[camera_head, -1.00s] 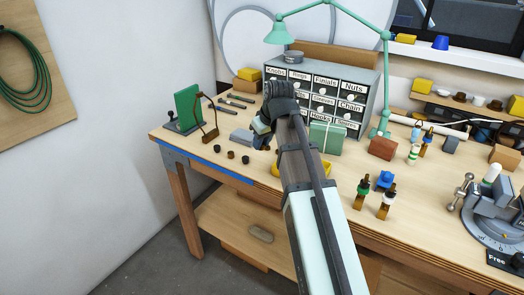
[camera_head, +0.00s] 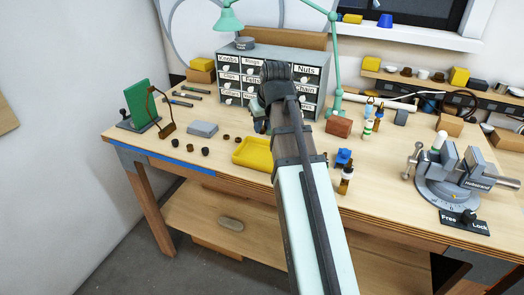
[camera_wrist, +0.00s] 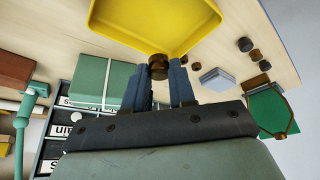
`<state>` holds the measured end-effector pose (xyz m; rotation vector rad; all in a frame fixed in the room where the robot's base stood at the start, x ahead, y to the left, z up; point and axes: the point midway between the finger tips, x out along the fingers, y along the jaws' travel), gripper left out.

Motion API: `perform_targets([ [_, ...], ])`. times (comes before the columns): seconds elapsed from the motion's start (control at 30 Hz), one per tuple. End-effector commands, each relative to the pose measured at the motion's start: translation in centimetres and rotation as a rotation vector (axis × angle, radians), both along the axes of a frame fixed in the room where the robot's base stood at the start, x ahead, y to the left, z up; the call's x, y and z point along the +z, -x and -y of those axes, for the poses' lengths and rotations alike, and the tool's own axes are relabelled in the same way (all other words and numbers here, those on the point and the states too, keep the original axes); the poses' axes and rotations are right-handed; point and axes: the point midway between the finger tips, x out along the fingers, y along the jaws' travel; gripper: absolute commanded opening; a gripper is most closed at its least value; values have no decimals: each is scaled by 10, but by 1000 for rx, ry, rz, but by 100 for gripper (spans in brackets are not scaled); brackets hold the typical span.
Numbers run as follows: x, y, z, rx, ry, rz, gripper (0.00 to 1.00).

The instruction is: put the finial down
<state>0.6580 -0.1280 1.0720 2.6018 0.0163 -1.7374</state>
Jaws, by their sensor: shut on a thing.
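My gripper (camera_wrist: 160,74) is shut on a small dark bronze finial (camera_wrist: 158,63), which shows between the fingertips in the wrist view. The finial's end overlaps the near edge of the yellow tray (camera_wrist: 112,32) in that view; I cannot tell its height above the table or whether it touches the tray. In the head view the tray (camera_head: 240,153) lies on the workbench, left of my forearm, and looks empty. My gripper is mostly hidden behind my wrist in the head view, and the finial cannot be seen there.
A drawer cabinet (camera_head: 228,78) stands at the back under a green lamp arm (camera_head: 334,65). A grey block (camera_head: 202,129) and several small dark cylinders (camera_head: 205,152) lie left of the tray. A vise (camera_head: 450,180) and small bottles (camera_head: 368,128) are right.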

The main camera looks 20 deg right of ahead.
Motion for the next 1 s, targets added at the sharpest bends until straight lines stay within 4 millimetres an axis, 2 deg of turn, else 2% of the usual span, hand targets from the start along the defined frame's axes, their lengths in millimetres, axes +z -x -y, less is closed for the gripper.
perform_targets([
  [0.17,-15,1,-1,-11,-5,-3,0],
  [0.43,-51,1,-1,-8,-6,-2,0],
  [0.67,-63,0,-1,-8,-4,0,0],
  [1.0,-97,0,-1,-8,-6,-1,0],
])
